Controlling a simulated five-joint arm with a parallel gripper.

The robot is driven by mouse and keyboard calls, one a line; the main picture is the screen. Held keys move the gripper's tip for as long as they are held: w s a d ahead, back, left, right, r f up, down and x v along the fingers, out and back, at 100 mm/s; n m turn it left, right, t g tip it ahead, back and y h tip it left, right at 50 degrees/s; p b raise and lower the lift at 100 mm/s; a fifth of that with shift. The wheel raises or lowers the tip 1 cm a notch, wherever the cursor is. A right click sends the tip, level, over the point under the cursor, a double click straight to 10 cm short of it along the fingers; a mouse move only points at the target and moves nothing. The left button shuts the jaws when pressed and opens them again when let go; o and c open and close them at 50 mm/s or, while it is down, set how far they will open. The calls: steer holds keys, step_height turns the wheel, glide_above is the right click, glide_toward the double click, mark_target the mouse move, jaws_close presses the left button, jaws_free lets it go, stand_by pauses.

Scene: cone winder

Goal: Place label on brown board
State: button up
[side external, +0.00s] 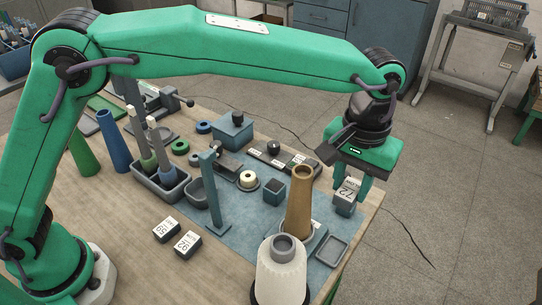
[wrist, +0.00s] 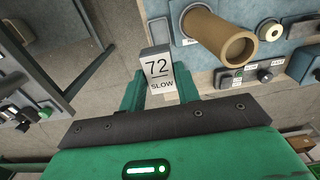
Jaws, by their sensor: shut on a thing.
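A grey block-shaped label (side external: 345,197) with a white face reading "72 SLOW" is held in my gripper (side external: 349,186). In the wrist view the label (wrist: 158,68) stands between the two green fingers of my gripper (wrist: 158,84), which are shut on its sides. The label is in the air near the table's right edge, right of a tall brown cone (side external: 299,203). The brown cone also shows in the wrist view (wrist: 222,38). I cannot make out a separate brown board; the cone hides part of the labelled base (side external: 318,238) beside it.
Two other number blocks (side external: 166,230) (side external: 188,243) lie on the wooden table front. A white cone (side external: 281,273) stands at the front right, near a small empty grey tray (side external: 331,251). A blue post (side external: 211,190) and a knobbed panel (side external: 280,157) stand on the blue mat (side external: 255,215).

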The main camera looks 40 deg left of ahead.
mark_target(350, 188)
steer(key=shift+r, duration=0.1)
steer(key=shift+r, duration=2.35)
steer(key=shift+s+a+r, duration=0.1)
steer(key=shift+s+r, duration=0.3)
steer(key=shift+s, duration=0.45)
steer(key=s+a+n, duration=0.1)
steer(key=s+a, duration=0.4)
steer(key=s, duration=0.4)
steer(key=s+a+n, duration=0.2)
steer(key=s+a, duration=0.3)
steer(key=s, duration=0.4)
steer(key=s+a+n, duration=0.1)
steer(key=s+a, duration=0.4)
steer(key=s, duration=0.4)
step_height(350, 188, down, 13)
steer(key=shift+s+n, duration=0.15)
steer(key=shift+n, duration=0.15)
